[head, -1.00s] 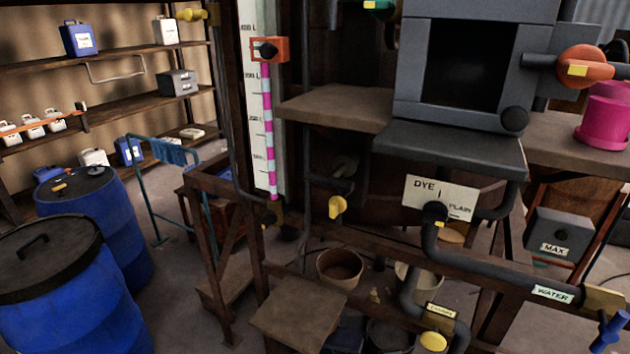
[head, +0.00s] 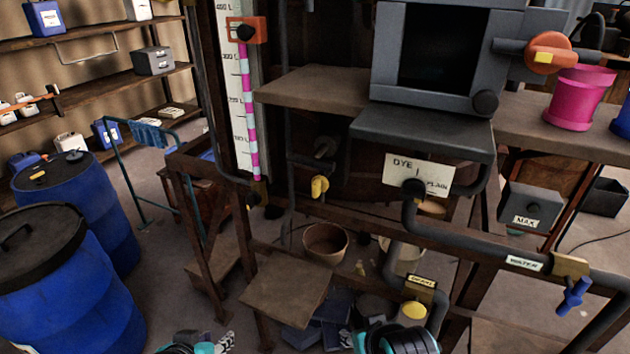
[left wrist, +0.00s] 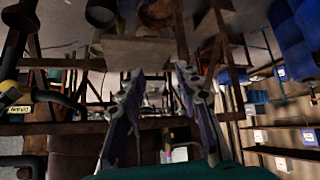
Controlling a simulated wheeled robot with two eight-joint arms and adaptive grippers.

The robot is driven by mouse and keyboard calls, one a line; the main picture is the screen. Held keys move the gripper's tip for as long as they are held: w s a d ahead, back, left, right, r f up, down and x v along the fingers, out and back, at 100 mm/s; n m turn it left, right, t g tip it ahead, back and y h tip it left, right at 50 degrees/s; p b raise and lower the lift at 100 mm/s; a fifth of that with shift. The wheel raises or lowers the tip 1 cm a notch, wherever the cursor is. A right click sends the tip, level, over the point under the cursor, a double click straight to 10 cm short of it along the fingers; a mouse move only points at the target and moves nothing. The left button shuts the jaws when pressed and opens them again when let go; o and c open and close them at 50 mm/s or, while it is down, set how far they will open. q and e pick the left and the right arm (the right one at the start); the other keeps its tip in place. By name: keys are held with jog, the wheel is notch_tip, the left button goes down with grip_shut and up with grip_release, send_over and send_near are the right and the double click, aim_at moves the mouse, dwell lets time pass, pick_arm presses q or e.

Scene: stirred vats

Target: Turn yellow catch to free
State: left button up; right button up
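A small yellow catch-like handle (head: 320,186) hangs on the dark frame below the shelf, right of the striped gauge. A round yellow knob (head: 413,311) sits lower, by the labelled drain pipe; I cannot tell which of the two is the task's catch. My left gripper (head: 227,342) just enters at the bottom edge of the head view, below and apart from both. In the left wrist view its two fingers (left wrist: 160,74) are apart with nothing between them. Part of my right gripper (head: 347,339) shows at the bottom; its fingers are mostly cut off.
A wooden platform (head: 285,290) and a brown bucket (head: 325,243) lie below the yellow handle. A dark pipe (head: 465,243) crosses to a blue-handled valve (head: 574,294). Blue barrels (head: 68,285) stand left. A pink container (head: 578,97) stands on the right shelf.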

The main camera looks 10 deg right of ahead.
pick_arm(q)
jog(key=w+d+r+m+t+h+p, duration=0.35)
jog(key=w+d+r+h+p, duration=0.35)
jog(key=d+r, duration=0.6)
jog(key=m+t+h+p, duration=0.1)
jog(key=m+t+p, duration=0.15)
jog(key=p, duration=0.45)
send_near(314, 190)
jog(key=w+d+n, duration=0.1)
jog(key=w, duration=0.1)
jog(key=x, duration=0.7)
jog(key=shift+s+d, duration=0.1)
jog(key=shift+d, duration=0.15)
grip_shut()
